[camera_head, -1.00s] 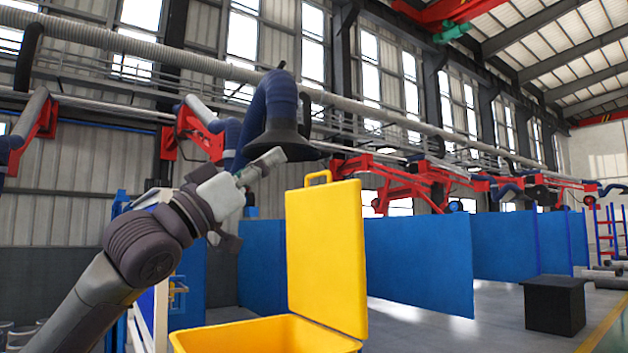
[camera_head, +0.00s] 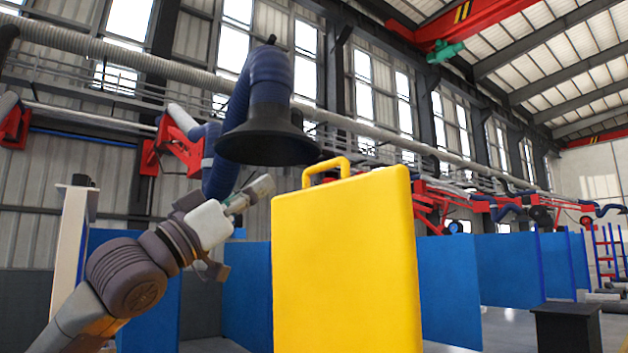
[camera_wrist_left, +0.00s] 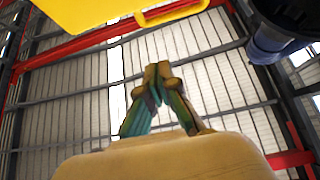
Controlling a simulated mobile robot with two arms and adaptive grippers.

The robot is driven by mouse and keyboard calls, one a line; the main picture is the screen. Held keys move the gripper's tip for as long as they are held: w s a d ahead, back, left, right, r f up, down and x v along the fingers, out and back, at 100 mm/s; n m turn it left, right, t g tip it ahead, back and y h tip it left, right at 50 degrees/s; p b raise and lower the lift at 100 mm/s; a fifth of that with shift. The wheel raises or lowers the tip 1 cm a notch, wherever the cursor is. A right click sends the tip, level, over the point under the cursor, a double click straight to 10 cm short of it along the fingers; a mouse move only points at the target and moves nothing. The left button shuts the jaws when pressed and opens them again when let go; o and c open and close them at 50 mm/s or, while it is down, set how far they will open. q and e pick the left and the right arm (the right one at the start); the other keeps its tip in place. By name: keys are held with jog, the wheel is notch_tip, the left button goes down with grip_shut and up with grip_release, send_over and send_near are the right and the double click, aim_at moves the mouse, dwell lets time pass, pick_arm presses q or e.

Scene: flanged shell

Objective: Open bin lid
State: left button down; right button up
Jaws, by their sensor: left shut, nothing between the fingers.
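The yellow bin lid (camera_head: 345,270) stands upright, with its handle (camera_head: 326,170) at the top edge. The bin body is below the picture and not seen. My left gripper (camera_head: 266,184) is left of the lid, near the height of its handle, with a visible gap between them. In the left wrist view, my left gripper's fingers (camera_wrist_left: 158,72) meet at the tips and hold nothing. The lid's yellow edge (camera_wrist_left: 95,12) and handle (camera_wrist_left: 172,12) show at the top of that view, apart from the fingers. My right gripper is not in view.
A dark extraction hood (camera_head: 268,140) on a blue hose hangs above and behind my left gripper. Blue partitions (camera_head: 448,290) stand behind the lid. A black box (camera_head: 566,325) is on the floor at right. A pale post (camera_head: 70,250) stands at left.

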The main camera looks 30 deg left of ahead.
pick_arm(q)
jog(key=w+d+f+p+x, duration=0.1)
jog(key=p+x, duration=0.5)
jog(key=x, duration=0.6)
jog(key=shift+w+d+f, duration=0.2)
jog(key=shift+w+f, duration=0.1)
jog(key=shift+w, duration=0.05)
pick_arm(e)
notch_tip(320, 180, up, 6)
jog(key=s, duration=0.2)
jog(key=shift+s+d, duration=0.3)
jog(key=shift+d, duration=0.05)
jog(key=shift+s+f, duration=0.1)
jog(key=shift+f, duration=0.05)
